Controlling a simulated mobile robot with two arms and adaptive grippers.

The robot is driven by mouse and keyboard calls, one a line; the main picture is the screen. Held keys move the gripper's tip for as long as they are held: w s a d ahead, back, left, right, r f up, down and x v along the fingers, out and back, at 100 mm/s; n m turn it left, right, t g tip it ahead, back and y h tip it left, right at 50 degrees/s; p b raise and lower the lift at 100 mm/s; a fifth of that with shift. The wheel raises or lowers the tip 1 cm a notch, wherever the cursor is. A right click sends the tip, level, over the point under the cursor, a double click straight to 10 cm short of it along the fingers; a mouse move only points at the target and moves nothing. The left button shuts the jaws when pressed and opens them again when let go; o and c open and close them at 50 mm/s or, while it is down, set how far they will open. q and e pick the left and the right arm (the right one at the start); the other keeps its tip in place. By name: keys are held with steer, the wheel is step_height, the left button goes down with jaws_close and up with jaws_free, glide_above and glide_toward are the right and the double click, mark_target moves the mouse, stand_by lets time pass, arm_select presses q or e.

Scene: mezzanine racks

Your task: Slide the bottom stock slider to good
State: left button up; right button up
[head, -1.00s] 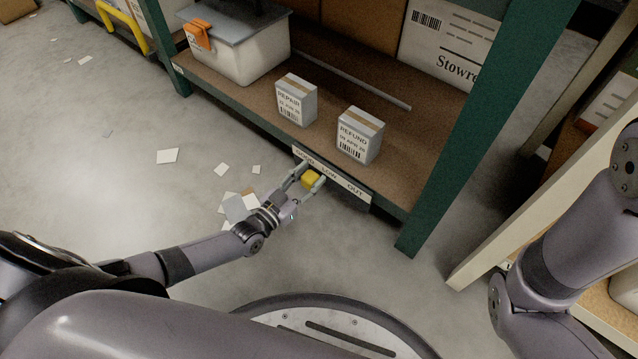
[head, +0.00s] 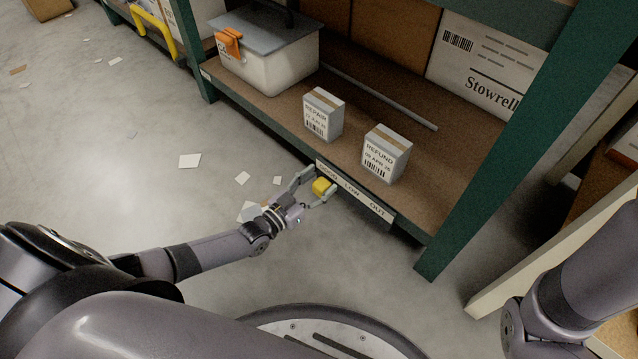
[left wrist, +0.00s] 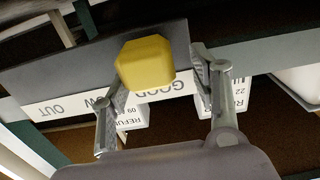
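The bottom stock slider is a yellow knob (head: 321,187) at a label strip (head: 376,208) on the rack's lower shelf edge. The strip reads GOOD, LOW, OUT from left to right. The knob is by GOOD. My left gripper (head: 318,189) has its fingers on either side of the knob. In the left wrist view the knob (left wrist: 146,63) sits between the spread fingers, close to the left finger with a clear gap to the right one; I cannot tell whether the left finger touches. The strip appears upside down there. My right gripper is out of view.
A lidded bin (head: 270,62) is at the shelf's left. A green rack post (head: 490,150) rises right of the strip. Paper scraps (head: 190,160) lie on the floor.

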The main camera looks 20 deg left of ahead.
arm_select(q)
steer(key=shift+s+d, duration=0.1)
steer(key=shift+s, duration=0.05)
steer(key=shift+s, duration=0.25)
steer(key=v, duration=1.1)
steer(key=shift+s, duration=0.1)
